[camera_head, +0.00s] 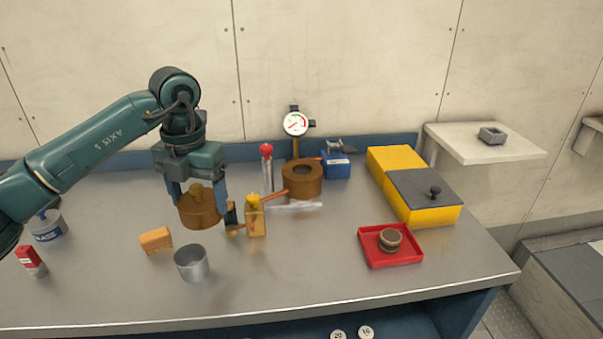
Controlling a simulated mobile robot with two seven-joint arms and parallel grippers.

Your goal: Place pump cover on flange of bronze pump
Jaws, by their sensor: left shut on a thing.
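My left gripper (200,196) comes in from the left and points down, shut on the pump cover (200,212). The cover is a round bronze piece with a knob on top, held upright above the left part of the bench. The bronze pump (302,190) stands at the back middle of the bench. Its flange (302,170) faces up and shows a dark round opening with nothing on it. The held cover is to the left of the pump and apart from it. My right gripper is not in view.
A yellow bottle (255,216) and a red-topped tool (267,168) stand between cover and pump. A pressure gauge (295,124) rises behind the pump. A metal cup (191,263), orange block (156,240), red tray (391,259) and yellow box (396,160) are around. The front middle is clear.

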